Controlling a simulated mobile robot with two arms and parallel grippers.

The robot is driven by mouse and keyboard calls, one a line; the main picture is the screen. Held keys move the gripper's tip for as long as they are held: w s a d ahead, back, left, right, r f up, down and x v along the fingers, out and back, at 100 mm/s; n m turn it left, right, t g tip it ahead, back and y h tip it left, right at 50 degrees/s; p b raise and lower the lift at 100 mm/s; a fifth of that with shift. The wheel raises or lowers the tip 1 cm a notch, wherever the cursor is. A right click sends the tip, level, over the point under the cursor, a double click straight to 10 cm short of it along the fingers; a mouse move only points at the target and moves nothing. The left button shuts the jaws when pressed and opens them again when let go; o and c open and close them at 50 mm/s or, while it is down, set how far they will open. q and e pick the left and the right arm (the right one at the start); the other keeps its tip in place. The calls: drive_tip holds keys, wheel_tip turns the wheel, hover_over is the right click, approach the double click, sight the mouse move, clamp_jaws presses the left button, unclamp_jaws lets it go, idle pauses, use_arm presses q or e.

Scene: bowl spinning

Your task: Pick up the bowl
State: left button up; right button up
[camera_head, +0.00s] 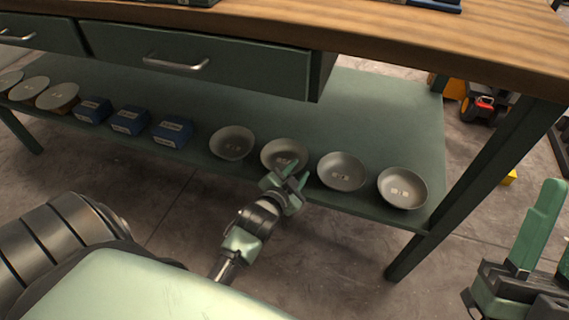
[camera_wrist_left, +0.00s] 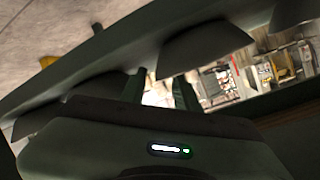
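Several grey round bowls stand in a row along the front of the green lower shelf. The bowl at my left gripper (camera_head: 272,152) is second from the left among the right-hand group; it seems to be the dark shape in the left wrist view (camera_wrist_left: 208,45). My left gripper (camera_head: 293,176) is open, its fingertips at this bowl's front right rim. In the left wrist view the two fingers (camera_wrist_left: 160,85) stand apart, one overlapping the bowl's edge; contact cannot be told. My right gripper (camera_head: 553,235) is open and empty at the right edge, partly cut off.
The shelf (camera_head: 370,115) lies under a wooden worktop (camera_head: 400,38) with green drawers (camera_head: 200,60). Neighbouring bowls (camera_head: 232,143) (camera_head: 342,171) stand close on either side; another (camera_head: 402,188) is farther right. Blue boxes (camera_head: 128,120) stand left. A table leg (camera_head: 480,185) is at right.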

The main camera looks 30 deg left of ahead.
use_arm(q)
drive_tip(key=shift+w, duration=0.1)
drive_tip(key=c, duration=0.7)
clamp_jaws()
drive_tip(key=shift+f, duration=0.15)
idle(0.6)
